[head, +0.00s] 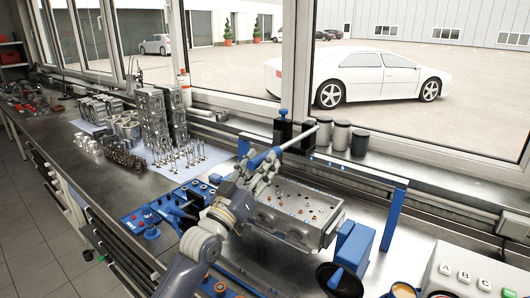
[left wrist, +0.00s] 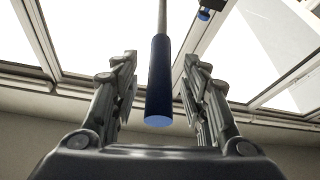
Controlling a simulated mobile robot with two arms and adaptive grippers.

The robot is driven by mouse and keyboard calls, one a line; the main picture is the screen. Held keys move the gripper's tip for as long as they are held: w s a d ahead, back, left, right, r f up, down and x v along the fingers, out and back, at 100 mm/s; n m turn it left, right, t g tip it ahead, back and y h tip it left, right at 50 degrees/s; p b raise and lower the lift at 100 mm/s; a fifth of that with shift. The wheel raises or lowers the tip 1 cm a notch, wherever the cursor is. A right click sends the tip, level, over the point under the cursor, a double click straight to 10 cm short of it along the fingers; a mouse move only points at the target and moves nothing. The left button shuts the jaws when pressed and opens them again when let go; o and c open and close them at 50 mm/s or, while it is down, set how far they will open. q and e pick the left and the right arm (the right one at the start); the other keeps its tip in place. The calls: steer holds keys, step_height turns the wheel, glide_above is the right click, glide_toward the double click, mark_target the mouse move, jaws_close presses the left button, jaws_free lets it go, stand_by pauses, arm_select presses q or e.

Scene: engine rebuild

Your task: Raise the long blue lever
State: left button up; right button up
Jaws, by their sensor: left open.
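The long lever shows in the head view as a grey rod (head: 302,137) slanting down to the left from the blue frame, with a blue grip (head: 257,160) at its near end. My left gripper (head: 263,168) is at this blue grip and partly hides it. In the left wrist view the blue grip (left wrist: 159,85) lies between the two spread fingers of my left gripper (left wrist: 162,70), with a gap visible on both sides. The gripper is open. My right gripper is not in view.
A metal cylinder head (head: 295,213) sits below the lever, within a blue frame (head: 392,215). A blue panel (head: 140,222) with knobs is at the left. Valves (head: 180,155) and other engine parts stand further left. Dark canisters (head: 341,135) stand behind.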

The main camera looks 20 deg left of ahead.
arm_select(q)
steer(key=shift+x, duration=1)
steer(key=shift+r, duration=0.1)
jaws_close()
steer(key=shift+w+r, duration=0.1)
